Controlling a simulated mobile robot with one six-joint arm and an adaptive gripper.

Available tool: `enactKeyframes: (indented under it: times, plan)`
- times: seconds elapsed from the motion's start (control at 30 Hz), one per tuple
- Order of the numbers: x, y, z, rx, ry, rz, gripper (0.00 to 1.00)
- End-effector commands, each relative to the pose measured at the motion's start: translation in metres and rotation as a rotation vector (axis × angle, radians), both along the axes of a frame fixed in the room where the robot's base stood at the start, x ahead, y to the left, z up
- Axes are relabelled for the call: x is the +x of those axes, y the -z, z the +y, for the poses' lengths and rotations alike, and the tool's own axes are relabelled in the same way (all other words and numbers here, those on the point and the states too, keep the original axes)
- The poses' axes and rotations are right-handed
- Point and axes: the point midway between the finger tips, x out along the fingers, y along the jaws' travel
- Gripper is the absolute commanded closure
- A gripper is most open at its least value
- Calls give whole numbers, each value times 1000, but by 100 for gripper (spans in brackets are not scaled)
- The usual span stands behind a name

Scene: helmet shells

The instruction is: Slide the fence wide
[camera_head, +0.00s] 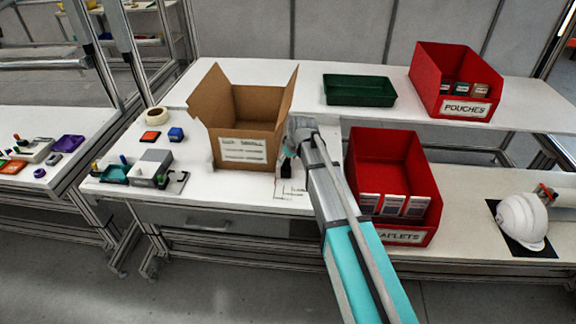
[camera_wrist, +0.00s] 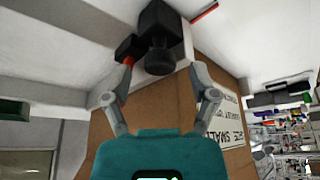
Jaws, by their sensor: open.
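My gripper (camera_head: 289,150) is low over the white table, at the right side of the open cardboard box (camera_head: 243,150). In the wrist view my gripper (camera_wrist: 160,68) is open, with one finger on each side of a black knob (camera_wrist: 160,55). I cannot tell whether the fingers touch it. The knob sits by a pale bar (camera_wrist: 188,42) along the box, which seems to be the fence. A small black block (camera_wrist: 128,46) with a red mark is beside the left fingertip. In the head view my gripper and arm hide most of the fence.
A red bin of leaflets (camera_head: 427,185) stands close to the right of my arm. A green tray (camera_head: 358,90) and a red pouches bin (camera_head: 415,75) are behind. A white helmet (camera_head: 522,220) is far right. Tape (camera_head: 157,115) and small boxes lie left of the cardboard box.

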Motion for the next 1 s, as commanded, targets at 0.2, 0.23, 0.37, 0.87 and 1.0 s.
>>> enactKeyframes:
  times: [0.2, 0.23, 0.37, 0.87, 1.0]
  plan:
    - [2, 9, 3, 0, 0, 0, 25]
    - [3, 9, 3, 0, 0, 0, 25]
    - [3, 9, 3, 0, -1, 0, 25]
    - [2, 9, 3, 0, -1, 0, 78]
    - [2, 9, 3, 0, -1, 0, 100]
